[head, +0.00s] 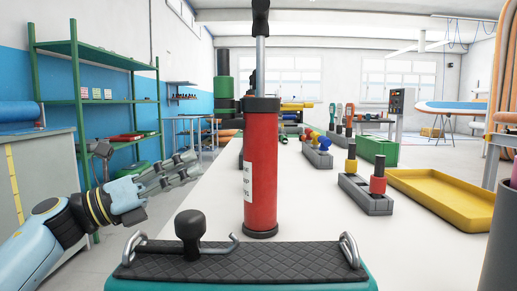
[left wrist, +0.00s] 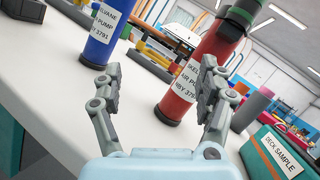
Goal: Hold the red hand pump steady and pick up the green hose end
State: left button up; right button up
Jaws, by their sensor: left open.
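The red hand pump (head: 260,170) stands upright on the white table, with a black cap, a silver rod and a dark handle on top. It also shows in the left wrist view (left wrist: 190,85), with a white label. My left gripper (head: 193,160) is open and empty, left of the pump and apart from it in the head view. In the left wrist view the red pump shows between the open fingers (left wrist: 160,68), closer to the right one. A green band (left wrist: 240,14) shows at the pump's top there; I cannot tell whether it is the hose end. My right gripper is not in view.
A teal deck sample (head: 240,262) with a black pad and metal rings lies in front. A blue pump (left wrist: 104,32) stands beside the red one. A yellow tray (head: 440,195) and grey holders (head: 366,195) are at the right. Green shelves (head: 75,100) stand at the left.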

aim_at(242, 230)
pick_arm(q)
jog(key=m+g, duration=0.2)
jog(key=m, duration=0.1)
jog(key=s+d+f+m+g+y, duration=0.1)
jog(key=m+g, duration=0.2)
jog(key=s+m+g+y, duration=0.1)
jog(key=m+g, duration=0.2)
jog(key=shift+d+f+b, duration=0.3)
jog(key=m+g+y, duration=0.1)
jog(key=s+a+f+m+g+y, duration=0.1)
jog(key=shift+m, duration=0.3)
jog(key=x, duration=0.9)
jog(key=shift+a+f+b, duration=0.15)
jog(key=shift+f+b, duration=0.1)
jog(key=shift+b, duration=0.1)
jog(key=shift+d, duration=0.55)
jog(key=c, duration=0.9)
